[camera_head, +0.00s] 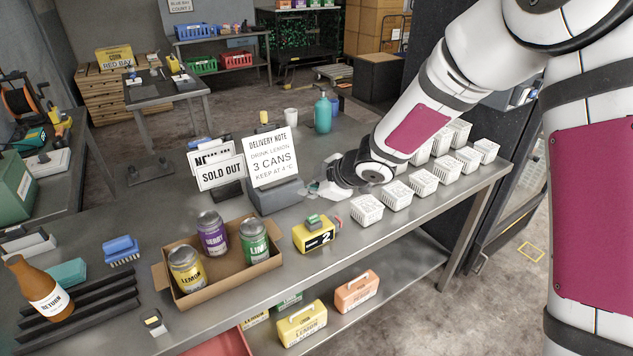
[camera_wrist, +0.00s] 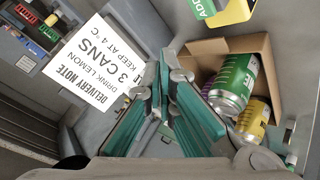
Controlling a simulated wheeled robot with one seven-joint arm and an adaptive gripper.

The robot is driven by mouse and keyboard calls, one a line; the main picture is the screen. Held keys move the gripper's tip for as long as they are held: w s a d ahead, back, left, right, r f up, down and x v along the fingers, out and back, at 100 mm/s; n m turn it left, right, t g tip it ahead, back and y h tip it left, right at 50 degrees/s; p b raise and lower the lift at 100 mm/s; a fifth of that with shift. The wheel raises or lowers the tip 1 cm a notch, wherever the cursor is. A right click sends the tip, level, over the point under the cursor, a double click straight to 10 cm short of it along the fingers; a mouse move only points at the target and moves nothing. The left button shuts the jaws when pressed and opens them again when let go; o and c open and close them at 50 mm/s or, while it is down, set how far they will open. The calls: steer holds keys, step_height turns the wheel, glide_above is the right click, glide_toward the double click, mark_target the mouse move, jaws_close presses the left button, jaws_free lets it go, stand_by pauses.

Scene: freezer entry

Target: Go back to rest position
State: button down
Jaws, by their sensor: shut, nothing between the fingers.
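My gripper (camera_head: 318,188) is above the metal bench, just right of the delivery note sign (camera_head: 268,158). In the wrist view my gripper (camera_wrist: 172,62) has its green-padded fingers together, with nothing between them. The sign reads "drink lemon, 3 cans" and also shows in the wrist view (camera_wrist: 97,62). An open cardboard box (camera_head: 222,285) stands on the bench, to the left of and nearer than my gripper. It holds a yellow lemon can (camera_head: 187,270), a purple berry can (camera_head: 212,235) and a green lime can (camera_head: 254,242). My gripper is apart from the box.
Several white baskets (camera_head: 396,197) stand in rows right of my gripper. A sold out sign (camera_head: 221,172) and a teal bottle (camera_head: 323,114) stand behind. A brown bottle (camera_head: 40,290) is at the left.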

steer(key=s+d+r+m+t+h, duration=0.1)
steer(key=s+d+r+m+h, duration=0.35)
steer(key=d+r, duration=0.5)
steer(key=s+d+r+m+t+h, duration=0.1)
steer(key=s+d+r+m+h, duration=0.2)
steer(key=s+d+r+m, duration=0.45)
steer(key=s+d+r+m+g, duration=0.1)
steer(key=s+d+m, duration=0.1)
steer(key=s, duration=0.9)
steer(key=s+d+r+m+g, duration=0.1)
steer(key=s+d+r+m, duration=0.1)
steer(key=s, duration=0.8)
steer(key=shift+s+d+m+g+y, duration=0.45)
steer(key=shift+d+m, duration=0.2)
steer(key=shift+m, duration=0.45)
